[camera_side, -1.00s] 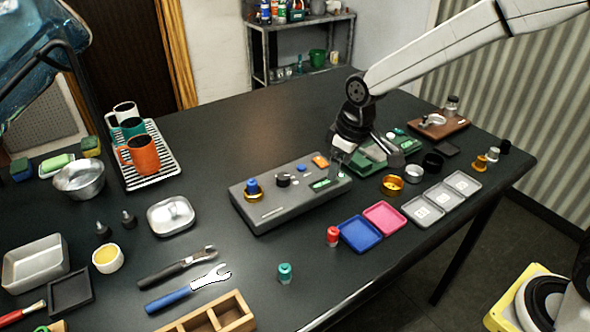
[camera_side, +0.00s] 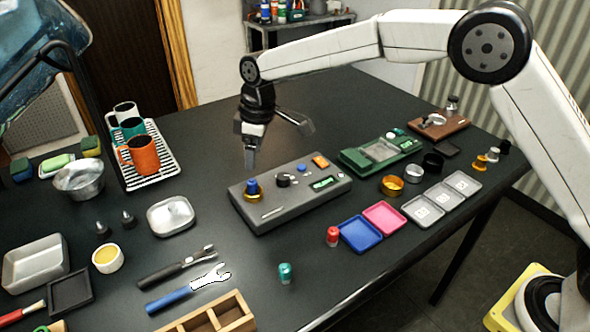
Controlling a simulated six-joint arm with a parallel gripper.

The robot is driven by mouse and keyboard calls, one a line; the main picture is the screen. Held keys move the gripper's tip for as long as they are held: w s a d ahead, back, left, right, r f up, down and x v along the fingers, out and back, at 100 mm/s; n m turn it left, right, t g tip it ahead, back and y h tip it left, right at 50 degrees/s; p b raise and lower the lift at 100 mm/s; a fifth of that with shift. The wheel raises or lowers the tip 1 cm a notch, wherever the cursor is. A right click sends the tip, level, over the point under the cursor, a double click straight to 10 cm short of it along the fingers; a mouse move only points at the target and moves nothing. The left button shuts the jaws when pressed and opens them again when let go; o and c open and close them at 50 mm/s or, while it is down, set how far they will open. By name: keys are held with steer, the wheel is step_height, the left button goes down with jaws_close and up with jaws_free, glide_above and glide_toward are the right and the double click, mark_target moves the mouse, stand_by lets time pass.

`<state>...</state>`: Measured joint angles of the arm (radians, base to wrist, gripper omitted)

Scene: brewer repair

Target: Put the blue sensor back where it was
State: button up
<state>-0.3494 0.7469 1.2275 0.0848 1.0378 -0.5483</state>
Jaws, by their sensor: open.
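The blue sensor, as far as I can tell, is the blue cylinder (camera_side: 252,187) standing upright in a gold ring (camera_side: 254,197) at the left end of the grey brewer panel (camera_side: 275,213). My gripper (camera_side: 250,163) is above and just behind it, pointing down, open and with nothing visible in it. A small gap seems to show between the fingers and the blue top. The panel also has a black knob (camera_side: 283,180), a small blue button (camera_side: 302,168), an orange switch (camera_side: 320,161) and a green display (camera_side: 324,183).
A green device (camera_side: 360,158) stands behind the panel's right end. A metal dish (camera_side: 171,228) and wrenches (camera_side: 186,290) lie left. The table behind the panel is clear.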

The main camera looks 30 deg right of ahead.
mark_target(252, 181)
steer(key=shift+w+a+f, duration=0.1)
steer(key=shift+w+f, duration=0.05)
steer(key=shift+f, duration=1.2)
steer(key=shift+w+a+f, duration=0.1)
steer(key=shift+w+f, duration=0.05)
steer(key=shift+f, duration=1.15)
steer(key=shift+w+a+f, duration=0.1)
steer(key=shift+w+f, duration=0.05)
steer(key=shift+f, duration=1.1)
jaws_close()
